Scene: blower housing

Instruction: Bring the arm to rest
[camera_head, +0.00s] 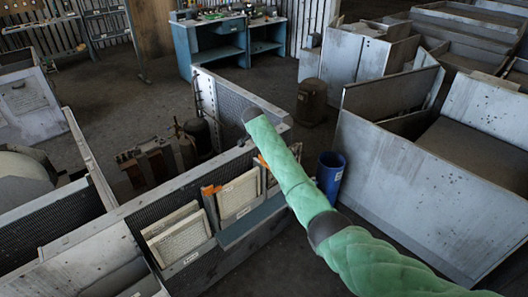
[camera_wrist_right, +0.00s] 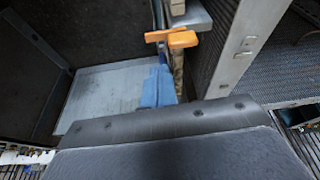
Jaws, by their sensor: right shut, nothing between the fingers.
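My right arm, in a green quilted sleeve, comes into the head view from the lower right and reaches up and left. Its far visible end is a dark grey cap above the partitioned metal benches. My left arm and left gripper are not in view.
A metal bench wall with framed panels (camera_head: 183,240) runs below the arm. A blue bin (camera_head: 330,172) stands right of it. Grey metal enclosures (camera_head: 430,198) fill the right. The right wrist view shows an orange part (camera_wrist_right: 172,38) and a bolted grey edge (camera_wrist_right: 150,126).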

